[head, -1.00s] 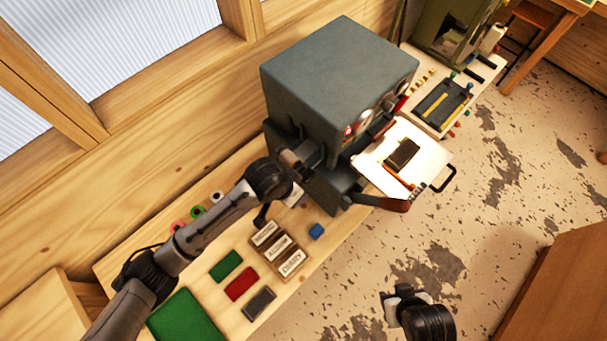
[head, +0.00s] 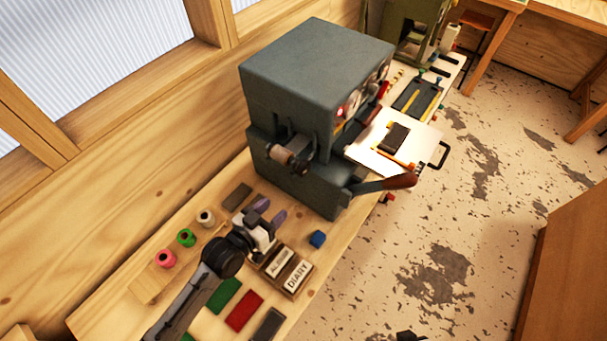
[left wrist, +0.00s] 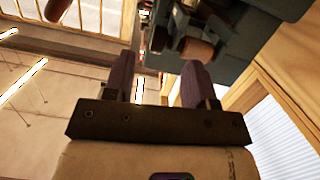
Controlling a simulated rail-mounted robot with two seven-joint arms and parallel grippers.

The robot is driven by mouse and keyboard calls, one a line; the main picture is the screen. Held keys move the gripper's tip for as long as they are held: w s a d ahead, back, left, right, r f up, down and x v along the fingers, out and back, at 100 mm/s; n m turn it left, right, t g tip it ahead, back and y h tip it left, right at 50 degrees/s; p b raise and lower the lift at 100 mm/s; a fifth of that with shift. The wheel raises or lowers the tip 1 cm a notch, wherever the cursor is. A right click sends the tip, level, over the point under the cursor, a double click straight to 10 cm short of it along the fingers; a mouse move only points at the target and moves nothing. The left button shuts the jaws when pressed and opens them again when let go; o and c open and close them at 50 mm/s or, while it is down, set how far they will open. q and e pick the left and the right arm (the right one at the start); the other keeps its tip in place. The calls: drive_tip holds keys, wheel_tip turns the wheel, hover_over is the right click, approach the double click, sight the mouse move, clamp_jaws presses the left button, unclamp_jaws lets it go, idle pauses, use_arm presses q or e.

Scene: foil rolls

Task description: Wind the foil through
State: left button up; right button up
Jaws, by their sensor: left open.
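The blue-grey foil press (head: 315,75) stands on the bench. A brownish roll (head: 283,154) sits on a spindle on its near left side; it also shows in the left wrist view (left wrist: 197,50), beyond my fingers. Pink (head: 165,259), green (head: 186,238) and whitish (head: 206,218) foil rolls stand on a wooden rack left of my left gripper. My left gripper (head: 268,211) is open and empty above the bench, short of the press; its two purplish fingers (left wrist: 158,82) are apart in the left wrist view. Only a dark sliver (head: 407,336) at the bottom edge may be my right gripper.
The press's lever handle (head: 400,181) and white plate (head: 375,155) stick out over the floor. Green, red and dark pads lie at the front.

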sight(298, 173)
use_arm(q)
drive_tip(key=shift+m+t+h, duration=0.4)
drive_tip(key=shift+t, duration=0.4)
drive_tip(key=r+x, duration=0.1)
drive_tip(key=x, duration=0.3)
drive_tip(key=r+x, duration=0.1)
drive_tip(key=x, duration=0.9)
drive_tip(key=shift+w+a+r, duration=0.1)
drive_tip(key=shift+w+r, duration=0.3)
use_arm(e)
drive_tip(key=shift+w+d+r, duration=0.2)
drive_tip(key=shift+w+r, duration=0.05)
drive_tip(key=shift+w, duration=0.05)
use_arm(q)
drive_tip(key=shift+c, duration=0.3)
use_arm(e)
drive_tip(key=shift+d, duration=0.1)
